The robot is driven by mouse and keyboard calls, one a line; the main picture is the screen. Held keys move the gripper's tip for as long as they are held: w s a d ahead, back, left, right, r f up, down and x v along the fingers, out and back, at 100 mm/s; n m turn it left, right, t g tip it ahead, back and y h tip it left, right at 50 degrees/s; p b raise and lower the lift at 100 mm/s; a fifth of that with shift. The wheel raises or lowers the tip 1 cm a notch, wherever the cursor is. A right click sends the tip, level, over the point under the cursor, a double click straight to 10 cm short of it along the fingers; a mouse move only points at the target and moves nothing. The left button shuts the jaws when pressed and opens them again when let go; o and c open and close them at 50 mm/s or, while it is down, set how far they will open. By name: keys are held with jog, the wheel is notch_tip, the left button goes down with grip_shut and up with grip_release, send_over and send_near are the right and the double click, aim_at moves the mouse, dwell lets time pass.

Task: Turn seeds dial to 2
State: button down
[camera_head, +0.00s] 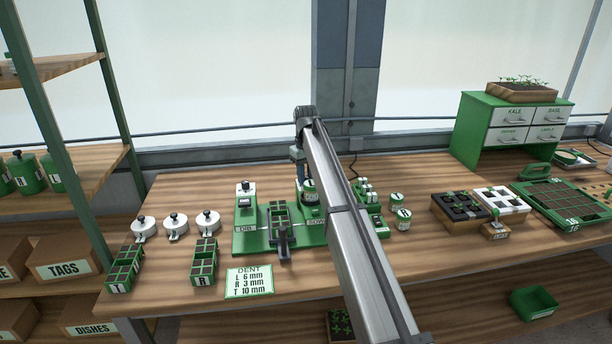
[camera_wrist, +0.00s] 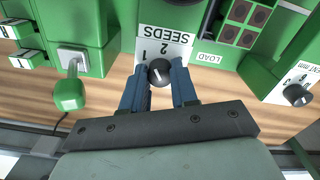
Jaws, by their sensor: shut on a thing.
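The seeds dial is a round black knob (camera_wrist: 160,72) with a small white mark, below a white plate (camera_wrist: 163,45) reading SEEDS, 2 and 1, upside down in the wrist view. My gripper (camera_wrist: 159,77) has its two blue fingers on either side of the knob and is shut on it. Which number the mark points to I cannot tell for sure. In the head view my gripper (camera_head: 298,160) is over the SOW side of the green seeder (camera_head: 252,241), where my arm hides much of it and the dial.
A second black dial (camera_wrist: 297,95) with a number plate is at the right of the wrist view. A green-knobbed lever (camera_wrist: 70,94) is at the left. Tube trays (camera_head: 124,266) and white lidded pots (camera_head: 176,226) stand left of the seeder; a DENT card (camera_head: 249,282) lies in front.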

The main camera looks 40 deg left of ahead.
aim_at(306, 177)
jog(key=m, duration=0.6)
dwell(0.6)
jog(key=c, duration=0.9)
grip_release()
jog(key=shift+o, duration=0.2)
jog(key=shift+r, duration=0.1)
notch_tip(306, 177, up, 14)
